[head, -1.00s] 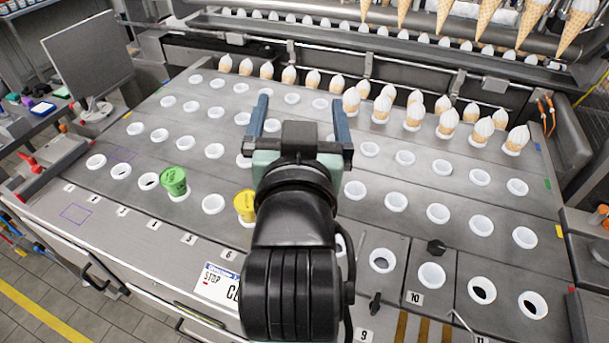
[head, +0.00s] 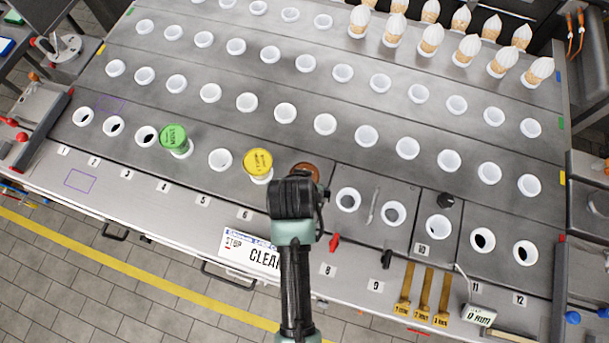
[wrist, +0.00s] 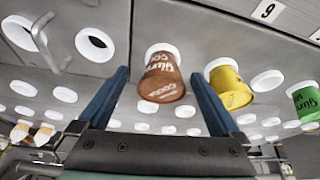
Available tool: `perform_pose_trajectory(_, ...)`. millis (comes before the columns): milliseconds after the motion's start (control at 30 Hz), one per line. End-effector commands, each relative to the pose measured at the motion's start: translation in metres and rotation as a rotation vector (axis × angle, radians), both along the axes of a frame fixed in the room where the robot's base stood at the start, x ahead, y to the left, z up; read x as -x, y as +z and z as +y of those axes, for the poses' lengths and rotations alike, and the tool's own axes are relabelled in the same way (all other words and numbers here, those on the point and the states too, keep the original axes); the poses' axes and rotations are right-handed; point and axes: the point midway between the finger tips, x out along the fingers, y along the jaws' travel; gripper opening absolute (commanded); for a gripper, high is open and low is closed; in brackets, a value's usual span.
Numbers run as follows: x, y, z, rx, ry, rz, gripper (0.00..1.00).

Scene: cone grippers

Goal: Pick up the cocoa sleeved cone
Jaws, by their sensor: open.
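The cocoa sleeved cone (wrist: 162,82) is a brown cup-like sleeve with pale lettering, standing in a white ring of the steel counter. In the wrist view it lies between the two blue fingers of my open gripper (wrist: 160,76), with gaps on both sides. I cannot tell how deep it is between them. In the head view only part of the brown cone (head: 308,168) shows behind my dark wrist. My fingers are hidden there.
A yellow sleeved cone (head: 258,162) stands close to its left and a green one (head: 174,138) farther left. Empty white rings (head: 325,125) fill rows behind. Cream-topped cones (head: 430,40) stand at the back right.

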Motion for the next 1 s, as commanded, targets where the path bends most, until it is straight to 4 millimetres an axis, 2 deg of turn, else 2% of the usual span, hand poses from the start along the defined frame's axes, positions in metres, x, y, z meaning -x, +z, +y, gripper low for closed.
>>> perform_pose_trajectory(267,-0.009,-0.010,-0.001,0.000,-0.001,-0.001,1.00)
perform_pose_trajectory(600,-0.028,-0.042,-0.002,0.000,-0.001,-0.001,1.00)
perform_pose_trajectory(967,-0.031,-0.048,-0.002,-0.001,-0.001,-0.003,1.00)
perform_pose_trajectory(1000,-0.031,-0.048,-0.002,-0.001,-0.001,-0.003,0.93)
